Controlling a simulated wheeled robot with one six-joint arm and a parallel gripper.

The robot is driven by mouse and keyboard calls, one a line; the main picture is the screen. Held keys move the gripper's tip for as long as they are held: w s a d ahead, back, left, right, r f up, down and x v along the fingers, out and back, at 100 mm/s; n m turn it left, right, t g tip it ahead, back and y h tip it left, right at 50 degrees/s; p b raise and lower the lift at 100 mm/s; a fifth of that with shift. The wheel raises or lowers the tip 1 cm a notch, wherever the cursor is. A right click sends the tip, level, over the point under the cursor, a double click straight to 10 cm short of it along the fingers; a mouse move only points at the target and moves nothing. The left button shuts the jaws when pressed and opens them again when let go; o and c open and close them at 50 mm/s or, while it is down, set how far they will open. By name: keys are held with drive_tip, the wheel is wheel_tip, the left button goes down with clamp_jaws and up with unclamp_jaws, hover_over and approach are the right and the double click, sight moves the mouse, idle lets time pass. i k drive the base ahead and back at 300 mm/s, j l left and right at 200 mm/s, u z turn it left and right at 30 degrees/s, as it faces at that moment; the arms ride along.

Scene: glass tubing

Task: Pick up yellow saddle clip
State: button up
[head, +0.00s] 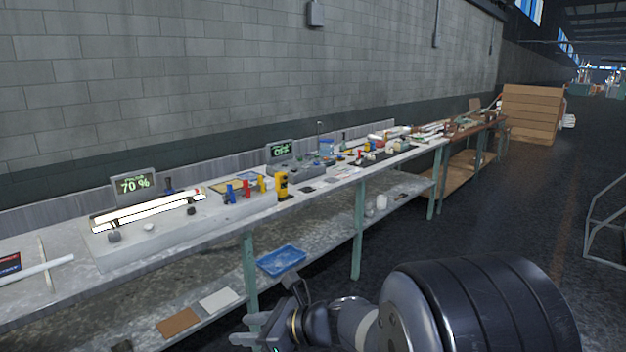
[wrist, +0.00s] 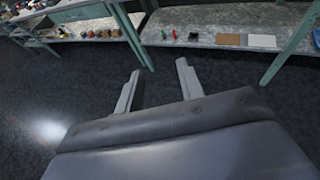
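Several small yellow items stand on the long bench, and I cannot tell for sure which is the yellow saddle clip. A small yellow piece (head: 262,185) stands upright beside red and blue pieces on the grey block at the bench's front. Another yellow piece (head: 367,148) is farther along the bench among clutter. My gripper (head: 243,329) is low in front of the bench, below its top and apart from every yellow item. In the wrist view its two fingers (wrist: 159,68) are spread, with only dark floor between them.
The bench top (head: 55,292) runs along the block wall. A yellow and black device (head: 282,186) stands near its front edge. The lower shelf carries a blue tray (head: 281,260), a brown board (head: 178,322) and a white board (head: 218,299).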

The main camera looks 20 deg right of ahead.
sight(260, 181)
drive_tip(key=i+z, duration=0.2)
drive_tip(key=i, duration=0.2)
drive_tip(key=i+j+z, duration=0.2)
drive_tip(key=i, duration=0.25)
drive_tip(key=i+j+z, duration=0.2)
drive_tip(key=i, duration=0.2)
drive_tip(key=i+j+z, duration=0.25)
drive_tip(key=i, duration=0.15)
drive_tip(key=i+j, duration=0.2)
drive_tip(key=i, duration=0.2)
drive_tip(key=i+j, duration=0.45)
drive_tip(key=i, duration=0.3)
